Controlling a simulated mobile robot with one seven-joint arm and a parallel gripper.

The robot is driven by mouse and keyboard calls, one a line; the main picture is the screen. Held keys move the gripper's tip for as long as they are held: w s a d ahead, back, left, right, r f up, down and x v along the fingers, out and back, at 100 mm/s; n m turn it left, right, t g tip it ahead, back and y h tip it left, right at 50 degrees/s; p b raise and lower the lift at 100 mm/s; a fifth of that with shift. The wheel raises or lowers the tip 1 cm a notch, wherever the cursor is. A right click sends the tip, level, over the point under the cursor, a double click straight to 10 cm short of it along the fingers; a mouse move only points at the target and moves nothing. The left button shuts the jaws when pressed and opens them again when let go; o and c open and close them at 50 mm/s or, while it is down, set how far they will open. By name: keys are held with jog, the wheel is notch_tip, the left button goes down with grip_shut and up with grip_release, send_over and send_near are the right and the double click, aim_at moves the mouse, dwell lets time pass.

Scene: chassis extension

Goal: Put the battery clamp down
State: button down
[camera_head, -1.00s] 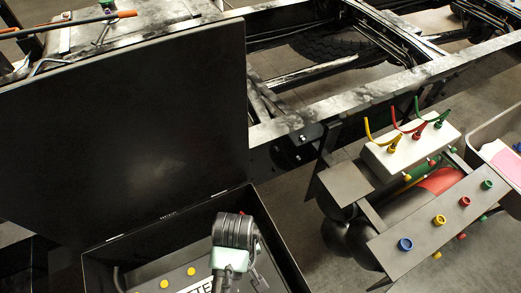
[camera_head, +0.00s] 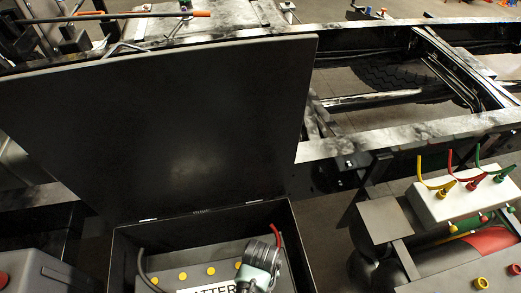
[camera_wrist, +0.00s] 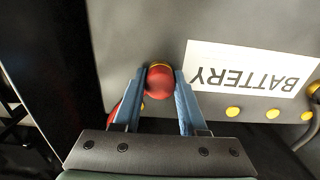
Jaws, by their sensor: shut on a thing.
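The red battery clamp (camera_wrist: 160,82) sits between my gripper's two blue-grey fingers (camera_wrist: 160,76) in the wrist view. My gripper is shut on it. The clamp is over or against the grey battery top (camera_wrist: 215,125), near one edge; I cannot tell whether it touches a terminal. The battery, with a white BATTERY label (camera_wrist: 250,72) and yellow caps (camera_wrist: 232,112), sits inside an open black box (camera_head: 120,245). In the head view my wrist (camera_head: 262,262) hides the clamp and fingertips. A red cable (camera_head: 276,236) shows behind my wrist.
The box's raised black lid (camera_head: 180,130) stands behind the battery. A black cable (camera_head: 143,270) runs at the box's left side. The chassis rail (camera_head: 420,130) lies beyond. A white block with coloured hoses (camera_head: 450,200) and a dark tank stand to the right.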

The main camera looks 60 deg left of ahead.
jog(key=shift+f, duration=0.15)
jog(key=shift+c, duration=2.3)
grip_release()
notch_tip(320, 180, up, 12)
jog(key=shift+r, duration=0.25)
